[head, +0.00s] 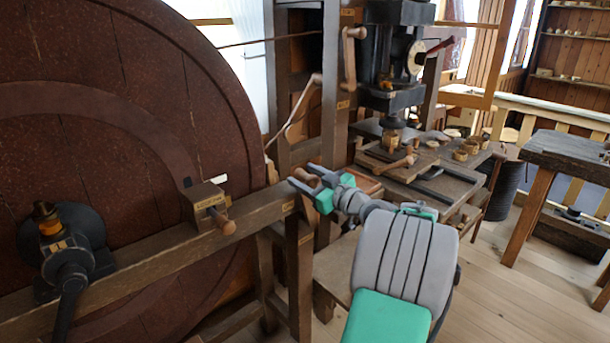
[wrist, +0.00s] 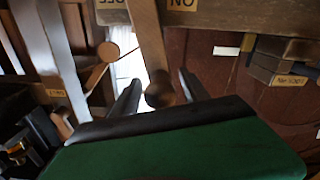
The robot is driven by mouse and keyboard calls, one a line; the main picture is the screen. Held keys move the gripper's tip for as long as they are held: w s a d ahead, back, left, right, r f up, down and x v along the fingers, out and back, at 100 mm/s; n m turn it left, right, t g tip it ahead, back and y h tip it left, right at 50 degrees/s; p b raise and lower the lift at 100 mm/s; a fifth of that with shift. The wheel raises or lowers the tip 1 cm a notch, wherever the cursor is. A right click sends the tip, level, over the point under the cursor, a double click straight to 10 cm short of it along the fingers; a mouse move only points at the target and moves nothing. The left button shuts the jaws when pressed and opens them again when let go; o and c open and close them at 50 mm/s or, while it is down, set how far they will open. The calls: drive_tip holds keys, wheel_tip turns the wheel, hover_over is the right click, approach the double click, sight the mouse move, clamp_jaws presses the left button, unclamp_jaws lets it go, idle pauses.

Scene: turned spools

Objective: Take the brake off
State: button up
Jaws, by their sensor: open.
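A wooden lever (wrist: 150,45) with a rounded end runs down the middle of the wrist view. It passes a beam with small plates that read OFF and ON, upside down, one on either side of it. It is likely the brake lever; I see no plate naming it. My gripper (wrist: 158,90) is open, with one dark finger on each side of the lever's rounded end. I cannot tell whether either finger touches it. In the head view my gripper (head: 303,176) is at the right end of the long wooden beam, with the brown knob (head: 304,175) between its fingers.
A big dark red wheel (head: 110,90) fills the left, behind the wooden beam (head: 150,262). On the beam sit a labelled block (head: 203,199) with a wooden peg and a black crank mount (head: 62,245). A black press (head: 393,60) and cluttered bench (head: 440,185) stand behind my arm.

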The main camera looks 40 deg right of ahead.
drive_tip(key=shift+w, duration=0.1)
clamp_jaws()
idle(0.6)
idle(0.8)
